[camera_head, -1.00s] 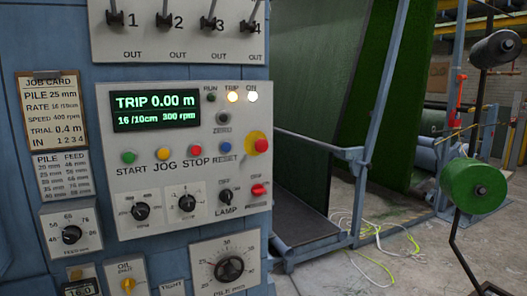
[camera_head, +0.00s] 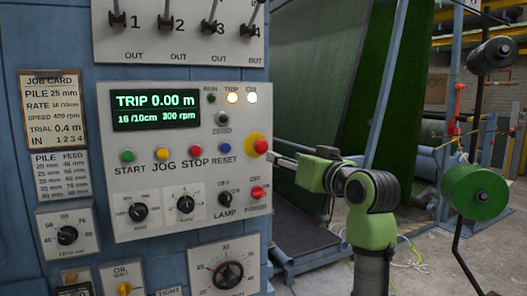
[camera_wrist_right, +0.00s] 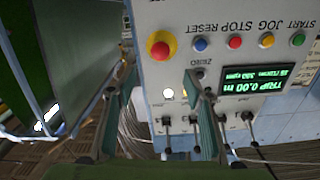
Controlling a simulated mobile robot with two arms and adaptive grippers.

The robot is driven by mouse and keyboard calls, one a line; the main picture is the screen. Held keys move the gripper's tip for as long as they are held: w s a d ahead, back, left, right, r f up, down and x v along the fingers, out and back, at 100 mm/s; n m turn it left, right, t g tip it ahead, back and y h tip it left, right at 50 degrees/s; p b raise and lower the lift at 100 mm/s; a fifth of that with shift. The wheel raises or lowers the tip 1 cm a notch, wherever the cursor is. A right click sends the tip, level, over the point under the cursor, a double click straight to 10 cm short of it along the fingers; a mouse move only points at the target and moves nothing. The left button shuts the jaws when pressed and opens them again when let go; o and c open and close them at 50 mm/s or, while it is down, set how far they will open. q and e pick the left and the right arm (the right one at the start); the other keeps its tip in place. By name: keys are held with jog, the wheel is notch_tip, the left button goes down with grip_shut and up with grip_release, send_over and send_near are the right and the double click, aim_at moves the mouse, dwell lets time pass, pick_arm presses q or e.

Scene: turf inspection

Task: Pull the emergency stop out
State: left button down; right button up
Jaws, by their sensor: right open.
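The emergency stop is a red mushroom button (camera_head: 260,146) on a yellow round plate, at the right edge of the grey control panel (camera_head: 150,218). It also shows in the right wrist view (camera_wrist_right: 160,46), where the panel appears upside down. My right gripper (camera_head: 275,159) is just right of and slightly below the button in the head view. In the right wrist view the open fingers (camera_wrist_right: 158,75) stand apart, with the button beyond and between their tips. Nothing is between the fingers, and I cannot tell the exact gap to the button. My left gripper is not in view.
The display (camera_head: 156,110) reads TRIP 0.00 m, and the TRIP and ON lamps are lit. Start, jog, stop and reset buttons sit left of the emergency stop. A red power knob (camera_head: 258,193) is below it. Toggle levers stick out above. A green spool (camera_head: 474,197) hangs at the right.

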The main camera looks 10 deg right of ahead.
aim_at(263, 148)
jog(key=p+x, duration=0.1)
jog(key=x, duration=0.3)
jog(key=p+x, duration=0.1)
jog(key=x, duration=0.2)
jog(key=p+x, duration=0.2)
jog(key=x, duration=0.2)
jog(key=shift+w+r, duration=0.3)
jog(key=shift+w, duration=0.05)
jog(key=shift+p+x, duration=0.35)
jog(key=shift+x, duration=0.65)
jog(key=shift+f, duration=0.15)
